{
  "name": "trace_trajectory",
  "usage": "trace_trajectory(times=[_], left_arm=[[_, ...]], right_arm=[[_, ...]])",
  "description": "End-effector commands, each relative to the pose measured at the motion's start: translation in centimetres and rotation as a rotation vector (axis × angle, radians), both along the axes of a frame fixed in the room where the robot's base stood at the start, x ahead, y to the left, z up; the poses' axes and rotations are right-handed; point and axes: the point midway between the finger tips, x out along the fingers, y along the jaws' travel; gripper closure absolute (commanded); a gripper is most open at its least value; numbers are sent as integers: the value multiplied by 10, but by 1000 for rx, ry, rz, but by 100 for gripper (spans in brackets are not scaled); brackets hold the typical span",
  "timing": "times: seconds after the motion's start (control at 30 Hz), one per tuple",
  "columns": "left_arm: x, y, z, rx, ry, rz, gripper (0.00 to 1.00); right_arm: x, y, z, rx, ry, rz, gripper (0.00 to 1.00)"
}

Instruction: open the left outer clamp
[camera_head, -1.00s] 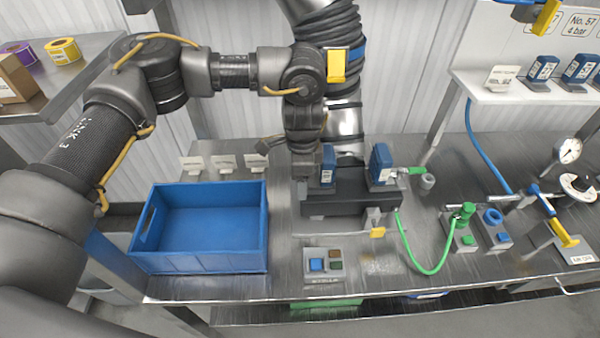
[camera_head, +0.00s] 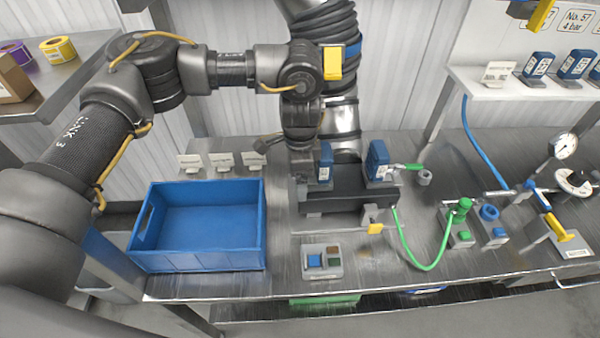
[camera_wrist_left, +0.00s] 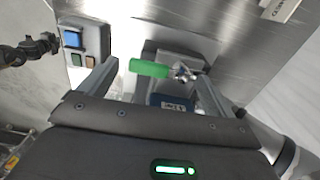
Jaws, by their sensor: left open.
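In the left wrist view, a clamp with a green handle (camera_wrist_left: 149,68) and a metal linkage (camera_wrist_left: 184,72) shows at the fixture. My left gripper (camera_wrist_left: 155,82) is open, with one finger on each side of the handle. I cannot tell whether either finger touches it. In the head view, my left wrist hangs over the left end of the dark fixture (camera_head: 345,200) and hides the left clamp. Two blue labelled blocks (camera_head: 378,162) stand on the fixture. A green-handled clamp (camera_head: 408,167) shows at its right end. My right gripper is not in view.
A blue crate (camera_head: 195,262) stands left of the fixture. A button box (camera_head: 322,262) sits in front, and a green hose (camera_head: 428,267) loops to the right. Small white signs (camera_head: 222,162) stand behind the crate. A shelf (camera_head: 505,96) holds more blue blocks.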

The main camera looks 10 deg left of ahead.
Motion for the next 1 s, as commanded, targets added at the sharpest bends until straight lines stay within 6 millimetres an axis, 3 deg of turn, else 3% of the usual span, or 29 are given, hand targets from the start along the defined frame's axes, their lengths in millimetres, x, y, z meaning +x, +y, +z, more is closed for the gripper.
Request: trace_trajectory(times=[0.23,0.7,1.0], left_arm=[[1,0,13,0,-3,-2,10],[1,0,96,1,-3,0,10],[0,0,108,0,1,0,10]], right_arm=[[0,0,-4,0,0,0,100],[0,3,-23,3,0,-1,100],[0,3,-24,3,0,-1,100]])
